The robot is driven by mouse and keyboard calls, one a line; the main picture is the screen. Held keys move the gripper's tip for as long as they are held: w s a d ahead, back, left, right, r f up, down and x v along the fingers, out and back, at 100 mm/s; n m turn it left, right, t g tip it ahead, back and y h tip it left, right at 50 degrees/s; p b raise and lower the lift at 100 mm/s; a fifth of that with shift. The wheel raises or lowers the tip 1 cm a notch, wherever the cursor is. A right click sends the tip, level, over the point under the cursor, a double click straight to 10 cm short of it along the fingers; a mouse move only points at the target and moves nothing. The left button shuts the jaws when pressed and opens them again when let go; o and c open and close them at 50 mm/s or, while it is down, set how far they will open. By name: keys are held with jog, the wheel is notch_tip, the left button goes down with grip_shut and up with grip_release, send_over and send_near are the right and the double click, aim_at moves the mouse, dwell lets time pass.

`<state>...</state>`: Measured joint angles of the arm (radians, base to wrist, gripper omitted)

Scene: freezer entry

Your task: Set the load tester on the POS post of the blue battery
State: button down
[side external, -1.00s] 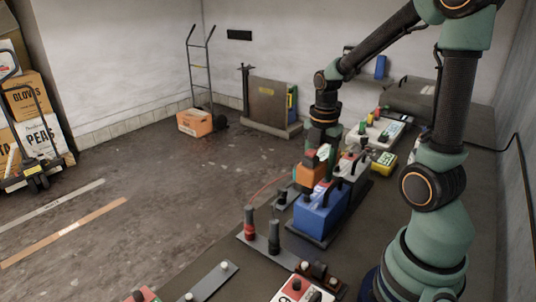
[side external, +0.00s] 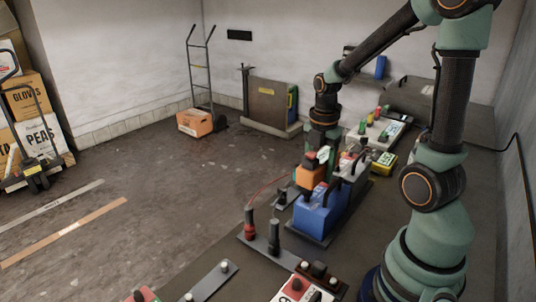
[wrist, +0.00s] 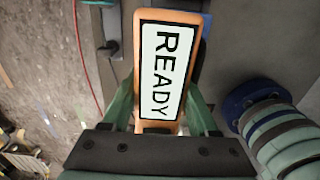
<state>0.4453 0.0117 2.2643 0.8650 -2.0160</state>
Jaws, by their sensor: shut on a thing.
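The load tester (side external: 310,177) is an orange box held by my gripper (side external: 313,160) at the left end of the blue battery (side external: 322,216). In the wrist view the load tester (wrist: 168,70) shows a white screen reading READY, between the two green fingers of my gripper (wrist: 162,112). My gripper is shut on it. The battery is mostly hidden behind the tester in the wrist view. The POS post is not clearly visible, and I cannot tell whether the tester touches it.
Behind the blue battery stand a grey-white battery (side external: 354,165) and a yellow box (side external: 384,161). Red-based and black upright handles (side external: 249,223) stand on a plate in front. A red cable (side external: 264,187) runs at the left of the battery. The floor at left is open.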

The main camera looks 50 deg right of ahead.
jog(key=shift+f, duration=1.05)
jog(key=shift+c, duration=1.4)
grip_release()
jog(key=shift+o, duration=1)
jog(key=shift+s+f, duration=0.1)
notch_tip(320, 180, up, 12)
jog(key=shift+r, duration=0.15)
